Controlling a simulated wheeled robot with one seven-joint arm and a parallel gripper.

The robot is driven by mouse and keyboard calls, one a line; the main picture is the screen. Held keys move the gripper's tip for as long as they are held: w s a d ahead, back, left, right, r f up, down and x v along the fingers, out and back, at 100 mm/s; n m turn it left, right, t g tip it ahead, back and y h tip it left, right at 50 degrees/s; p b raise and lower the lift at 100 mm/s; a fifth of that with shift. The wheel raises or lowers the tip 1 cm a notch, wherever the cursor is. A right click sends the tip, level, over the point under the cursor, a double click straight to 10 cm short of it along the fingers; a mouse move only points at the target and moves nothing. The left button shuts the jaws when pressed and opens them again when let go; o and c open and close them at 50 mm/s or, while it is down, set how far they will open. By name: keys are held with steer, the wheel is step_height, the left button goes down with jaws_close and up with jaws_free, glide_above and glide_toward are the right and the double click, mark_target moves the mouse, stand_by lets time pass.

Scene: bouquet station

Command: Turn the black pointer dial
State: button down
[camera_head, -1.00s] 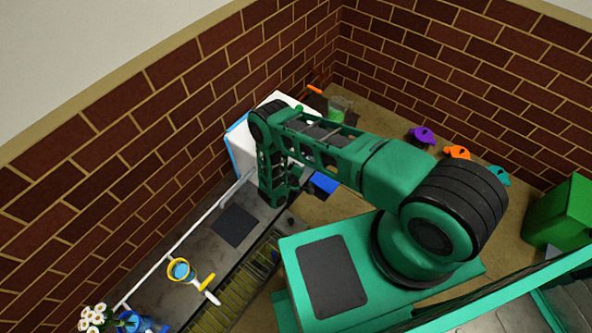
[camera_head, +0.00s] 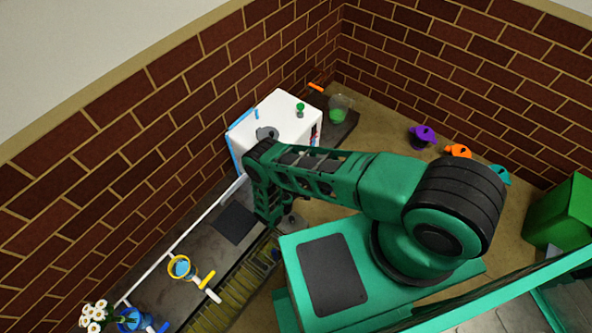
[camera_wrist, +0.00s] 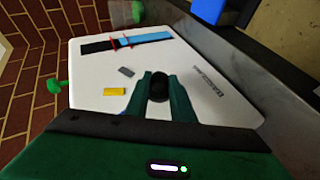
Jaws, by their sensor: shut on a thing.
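The black pointer dial (camera_wrist: 159,86) shows as a dark round knob on the white front panel (camera_wrist: 190,55) of a box. In the wrist view my gripper (camera_wrist: 160,95) has its two green fingers on either side of the dial, shut on it. The dial's pointer direction cannot be made out. In the head view the white box (camera_head: 285,115) stands at the back of the counter, and my arm hides the dial and the fingertips.
The panel also carries a blue and black strip (camera_wrist: 126,43), a yellow block (camera_wrist: 114,91) and a grey block (camera_wrist: 126,71). A green knob (camera_head: 300,107) is on the box top. A clear cup with green contents (camera_head: 338,108) stands behind. A yellow-rimmed cup (camera_head: 181,268) is on the counter.

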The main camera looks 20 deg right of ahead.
steer(key=c, duration=1.5)
jaws_free()
steer(key=shift+w, duration=0.1)
steer(key=shift+c, duration=0.2)
steer(key=v, duration=1)
steer(key=shift+s+a, duration=0.25)
steer(key=shift+s, duration=0.05)
steer(key=shift+r, duration=0.15)
